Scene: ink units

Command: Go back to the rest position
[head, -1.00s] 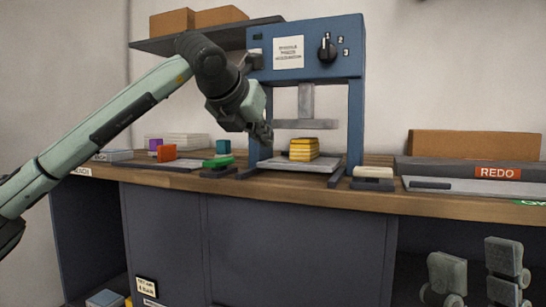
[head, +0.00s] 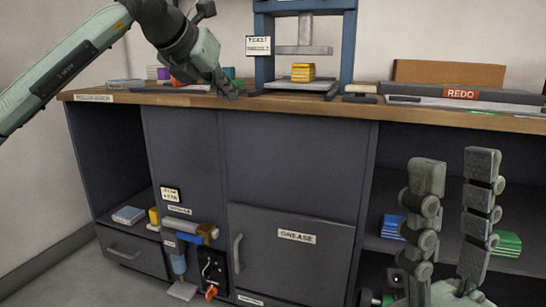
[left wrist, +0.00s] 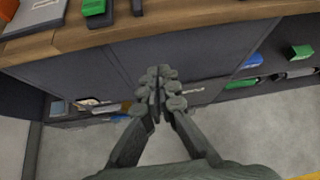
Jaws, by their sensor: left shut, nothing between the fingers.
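My left gripper (head: 229,90) is at the bench's front edge, to the left of the blue press, pointing down and right. In the left wrist view its fingers (left wrist: 156,92) are together with nothing between them, in front of the dark cabinet front. My right gripper (head: 452,185) rises at the lower right of the head view. Its two fingers point up and stand apart with nothing between them.
The wooden bench top (head: 330,99) carries the blue press (head: 263,45), with a yellow stack (head: 303,72) on its plate. A REDO tray (head: 461,93) lies to the right. Below are a GREASE door (head: 290,260), an open left bay and shelves with blue (head: 393,226) and green (head: 508,243) stacks.

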